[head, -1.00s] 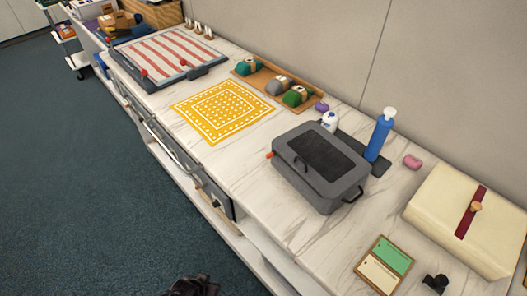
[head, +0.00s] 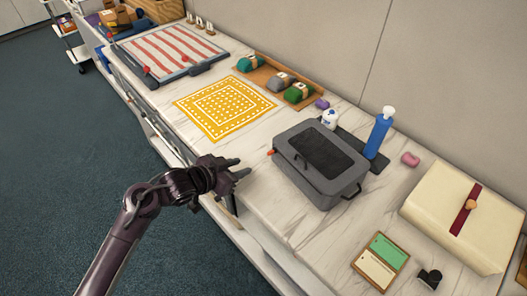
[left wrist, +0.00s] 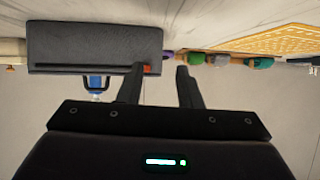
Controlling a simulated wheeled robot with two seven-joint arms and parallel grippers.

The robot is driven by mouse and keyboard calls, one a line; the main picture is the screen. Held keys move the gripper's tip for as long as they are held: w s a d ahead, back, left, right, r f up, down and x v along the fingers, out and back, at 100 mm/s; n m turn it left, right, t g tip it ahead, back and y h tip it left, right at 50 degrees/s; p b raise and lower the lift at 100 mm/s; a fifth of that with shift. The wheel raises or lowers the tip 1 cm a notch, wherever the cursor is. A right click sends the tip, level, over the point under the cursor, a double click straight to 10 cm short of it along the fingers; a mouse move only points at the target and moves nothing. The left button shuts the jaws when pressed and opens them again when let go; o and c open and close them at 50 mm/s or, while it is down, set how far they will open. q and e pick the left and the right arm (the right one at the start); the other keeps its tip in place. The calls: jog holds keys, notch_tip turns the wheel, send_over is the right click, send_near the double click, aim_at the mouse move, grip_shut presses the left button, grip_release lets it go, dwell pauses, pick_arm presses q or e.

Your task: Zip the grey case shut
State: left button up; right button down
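The grey case (head: 308,178) stands on the marble counter with its lid down and a dark panel on top. In the left wrist view the case (left wrist: 85,47) is beyond the fingers (left wrist: 157,72), and the orange tab (left wrist: 148,69) shows just beside one finger. My right gripper is not in view.
A blue pump bottle (head: 379,133) and a white bottle (head: 329,119) stand behind the case. A yellow patterned cloth (head: 222,107) lies to its left. A cream box (head: 462,215) and a green-and-cream card (head: 381,262) are to the right. Counter in front of the case is bare.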

aim_at(270, 152)
pick_arm(q)
jog(key=w+d, duration=0.1)
jog(key=d, duration=0.1)
jog(key=w+d+m+h, duration=0.1)
jog(key=w+d, duration=0.1)
jog(key=w+d+h+p, duration=0.1)
jog(key=w+d, duration=0.1)
jog(key=d, duration=0.1)
jog(key=shift+w+r+g, duration=0.1)
jog(key=shift+w+g, duration=0.05)
jog(key=shift+g, duration=0.25)
jog(key=shift+c, duration=0.4)
jog(key=shift+a, duration=0.1)
grip_shut()
